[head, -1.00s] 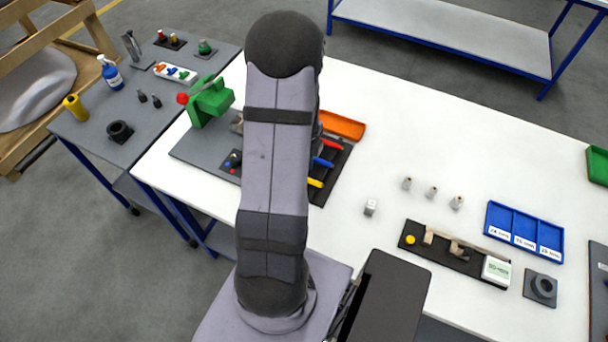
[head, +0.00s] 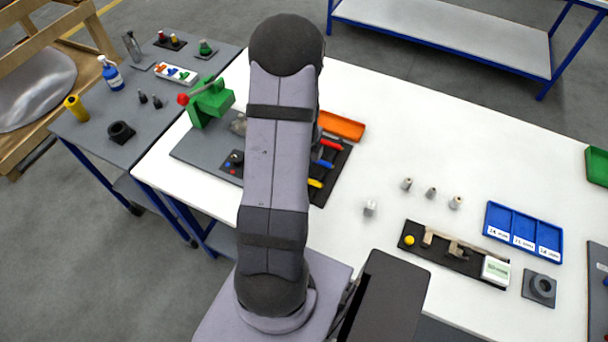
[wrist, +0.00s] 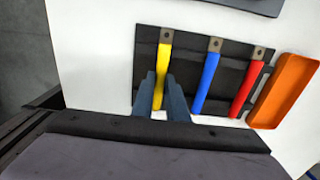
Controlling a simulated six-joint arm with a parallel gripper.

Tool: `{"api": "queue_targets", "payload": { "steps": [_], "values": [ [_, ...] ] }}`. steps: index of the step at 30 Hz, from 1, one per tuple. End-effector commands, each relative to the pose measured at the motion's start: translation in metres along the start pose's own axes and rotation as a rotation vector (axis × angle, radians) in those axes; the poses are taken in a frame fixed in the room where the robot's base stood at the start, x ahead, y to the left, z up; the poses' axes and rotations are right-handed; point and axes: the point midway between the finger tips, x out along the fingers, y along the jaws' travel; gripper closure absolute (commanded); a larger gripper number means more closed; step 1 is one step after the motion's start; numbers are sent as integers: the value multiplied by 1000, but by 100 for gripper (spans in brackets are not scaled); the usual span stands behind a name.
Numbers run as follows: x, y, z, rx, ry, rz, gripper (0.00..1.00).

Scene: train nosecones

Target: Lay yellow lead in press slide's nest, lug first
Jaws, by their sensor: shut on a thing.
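The yellow lead (wrist: 162,62) lies lengthwise on the black tray, its grey metal lug (wrist: 166,36) pointing to the top of the wrist view. My gripper (wrist: 161,84) is shut on the yellow lead, one finger on each side of it. In the head view my arm hides the gripper, and only an end of the yellow lead (head: 315,183) shows. The green press (head: 209,103) with a red-knobbed lever stands at the far left of the white table. Its slide and nest cannot be made out clearly; they are partly hidden by my arm.
The blue lead (wrist: 208,80) and red lead (wrist: 246,84) lie beside the yellow one on the black tray (wrist: 185,50). An orange tray (wrist: 286,90) stands right of them. A grey plate (head: 190,148) lies before the press.

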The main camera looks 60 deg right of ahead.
Motion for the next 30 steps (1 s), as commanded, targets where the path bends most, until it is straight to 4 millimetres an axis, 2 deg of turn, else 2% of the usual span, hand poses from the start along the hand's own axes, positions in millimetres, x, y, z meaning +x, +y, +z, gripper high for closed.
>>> {"api": "queue_targets", "payload": {
  "steps": [8, 21, 30],
  "values": [
    [-21, -1, 0, 0, -1, -4, 100],
    [-84, -1, 0, 0, -2, -5, 100],
    [-100, -1, 1, 0, 0, -1, 100]
  ]
}}
